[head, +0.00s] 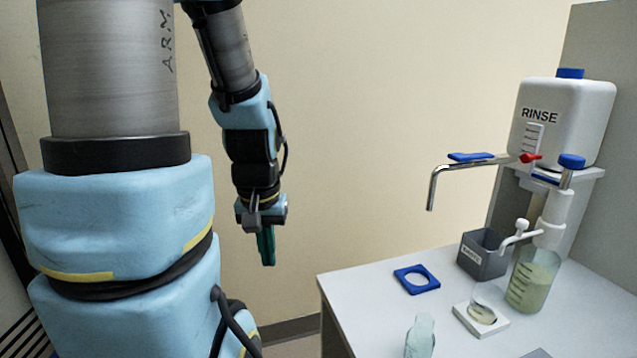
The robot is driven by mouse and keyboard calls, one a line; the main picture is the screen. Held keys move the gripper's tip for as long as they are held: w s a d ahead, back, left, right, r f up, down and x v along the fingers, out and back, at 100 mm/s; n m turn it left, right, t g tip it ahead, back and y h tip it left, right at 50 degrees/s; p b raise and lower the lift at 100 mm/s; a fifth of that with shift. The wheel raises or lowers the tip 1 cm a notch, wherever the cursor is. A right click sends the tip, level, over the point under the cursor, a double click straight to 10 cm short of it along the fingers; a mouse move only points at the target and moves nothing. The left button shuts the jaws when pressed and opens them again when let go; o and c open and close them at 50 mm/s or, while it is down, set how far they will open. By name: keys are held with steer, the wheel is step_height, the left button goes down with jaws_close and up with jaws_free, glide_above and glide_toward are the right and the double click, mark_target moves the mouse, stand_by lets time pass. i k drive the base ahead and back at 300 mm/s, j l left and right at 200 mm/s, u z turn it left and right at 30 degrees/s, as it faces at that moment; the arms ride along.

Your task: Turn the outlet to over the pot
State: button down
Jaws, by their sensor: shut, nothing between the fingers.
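The outlet is a bent metal pipe (431,190) that runs left from the white RINSE container, with a blue grip (471,157) on top and a red part (530,158) near the container. Its tip hangs down, high above the bench and near the blue ring's side. A small clear round pot (481,313) with pale contents stands on a white square base (468,324), to the right of and below the pipe tip. My gripper (267,260) hangs shut and empty, pointing down in front of the wall, well left of the pipe and apart from everything.
A grey labelled bin (483,255) and a pump bottle of greenish liquid (533,280) stand behind the pot. The RINSE container (580,120) sits on a shelf. A clear vessel (420,338) stands in front.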

mark_target(523, 224)
steer(key=z, duration=1.3)
